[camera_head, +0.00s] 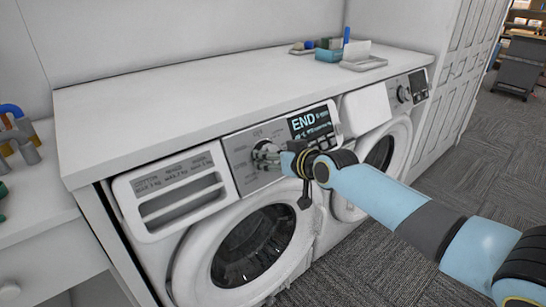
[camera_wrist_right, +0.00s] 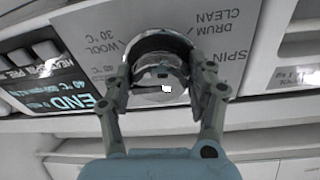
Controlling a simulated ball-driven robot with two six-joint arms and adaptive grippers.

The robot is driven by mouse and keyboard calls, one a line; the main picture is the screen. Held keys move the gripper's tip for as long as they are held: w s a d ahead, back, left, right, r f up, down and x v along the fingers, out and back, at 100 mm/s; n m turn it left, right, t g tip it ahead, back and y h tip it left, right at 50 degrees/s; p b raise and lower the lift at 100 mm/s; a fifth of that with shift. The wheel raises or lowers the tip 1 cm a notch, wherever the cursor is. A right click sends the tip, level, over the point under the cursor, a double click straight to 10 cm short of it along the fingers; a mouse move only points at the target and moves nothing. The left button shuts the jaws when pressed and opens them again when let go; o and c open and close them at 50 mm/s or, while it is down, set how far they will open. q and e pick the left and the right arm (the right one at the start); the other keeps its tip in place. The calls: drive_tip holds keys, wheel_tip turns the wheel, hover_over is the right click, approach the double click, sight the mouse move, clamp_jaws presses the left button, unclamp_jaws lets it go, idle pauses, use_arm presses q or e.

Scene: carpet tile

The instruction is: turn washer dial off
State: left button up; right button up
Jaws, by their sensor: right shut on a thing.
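The left washer (camera_head: 222,215) stands under a white counter, its control panel facing me. Its round dial (camera_head: 264,149) sits left of a lit display (camera_head: 312,122) that reads "END". My right gripper (camera_head: 272,157) reaches the dial from the right and partly hides it. In the right wrist view the two fingers (camera_wrist_right: 162,66) are shut on the dial (camera_wrist_right: 158,45), one on each side. Printed labels such as "WOOL", "DRUM CLEAN" and "SPIN" surround it, upside down. The dial's pointer mark cannot be made out. My left gripper is out of view.
A second washer (camera_head: 400,95) with its own dial stands to the right. A tray (camera_head: 364,64) and small items stand on the back of the white counter (camera_head: 200,96). Blue and grey pipe-like pieces (camera_head: 18,130) are at far left. Carpet floor (camera_head: 500,160) is open to the right.

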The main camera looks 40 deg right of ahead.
drive_tip(key=shift+c, duration=0.8)
drive_tip(key=shift+f+n+b, duration=0.2)
drive_tip(key=shift+n+b, duration=0.5)
drive_tip(key=shift+b, duration=0.15)
drive_tip(key=n+b, duration=0.6)
drive_tip(key=n+y+b, duration=0.1)
drive_tip(key=n+b, duration=0.4)
drive_tip(key=n, duration=0.1)
drive_tip(key=shift+d+f+b, duration=0.1)
drive_tip(key=shift+d+b, duration=0.1)
drive_tip(key=shift+b, duration=0.2)
drive_tip(key=n+b, duration=0.3)
drive_tip(key=shift+n+y, duration=0.4)
drive_tip(key=shift+r+n+g+b, duration=0.3)
drive_tip(key=shift+n+b, duration=0.25)
drive_tip(key=shift+n, duration=0.25)
drive_tip(key=o, duration=1.2)
drive_tip(key=shift+w+r, duration=0.1)
